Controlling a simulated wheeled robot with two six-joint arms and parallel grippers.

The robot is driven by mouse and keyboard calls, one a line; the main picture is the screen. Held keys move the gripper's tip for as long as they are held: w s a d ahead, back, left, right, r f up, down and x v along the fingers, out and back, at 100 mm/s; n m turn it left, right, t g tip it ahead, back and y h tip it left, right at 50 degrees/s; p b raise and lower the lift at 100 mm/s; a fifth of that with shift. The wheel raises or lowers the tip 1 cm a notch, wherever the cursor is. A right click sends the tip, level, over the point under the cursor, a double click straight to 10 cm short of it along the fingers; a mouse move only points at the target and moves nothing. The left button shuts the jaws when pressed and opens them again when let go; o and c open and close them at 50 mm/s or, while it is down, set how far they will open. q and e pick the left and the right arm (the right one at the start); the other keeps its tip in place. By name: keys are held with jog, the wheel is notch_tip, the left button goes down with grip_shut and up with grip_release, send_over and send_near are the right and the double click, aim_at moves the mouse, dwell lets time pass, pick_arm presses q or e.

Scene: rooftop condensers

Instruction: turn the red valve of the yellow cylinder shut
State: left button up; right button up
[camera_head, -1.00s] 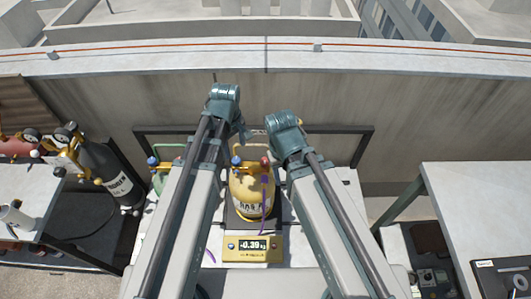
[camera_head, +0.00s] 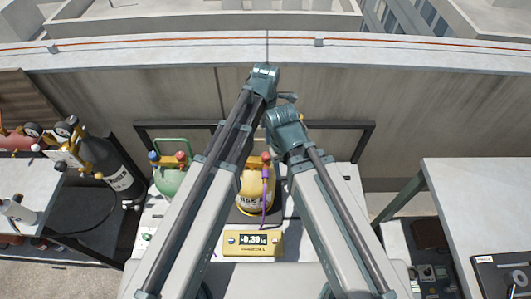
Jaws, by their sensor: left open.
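The yellow cylinder (camera_head: 258,198) stands upright on a scale between my two arms. Its red valve (camera_head: 266,157) shows at the top right of it, with a purple hose (camera_head: 265,185) hanging below. My left arm covers the cylinder's left side, and its other valve is hidden. My left gripper (camera_head: 288,97) is small and partly hidden by the right arm's bend. It is open, beyond the cylinder in the picture and apart from the red valve. My right arm bends just right of the cylinder, and its gripper does not show.
A scale display (camera_head: 253,244) reads -0.39 kg in front. A green cylinder (camera_head: 167,182) with blue and red valves stands left of my left arm. A dark cylinder (camera_head: 112,170) and gauges are farther left. A dark frame (camera_head: 345,126) and parapet wall stand behind. A grey table (camera_head: 480,190) is right.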

aim_at(266, 155)
pick_arm(q)
notch_tip(266, 155, down, 14)
jog(key=b, duration=1.3)
jog(key=shift+r, duration=0.15)
jog(key=shift+r, duration=0.1)
grip_shut()
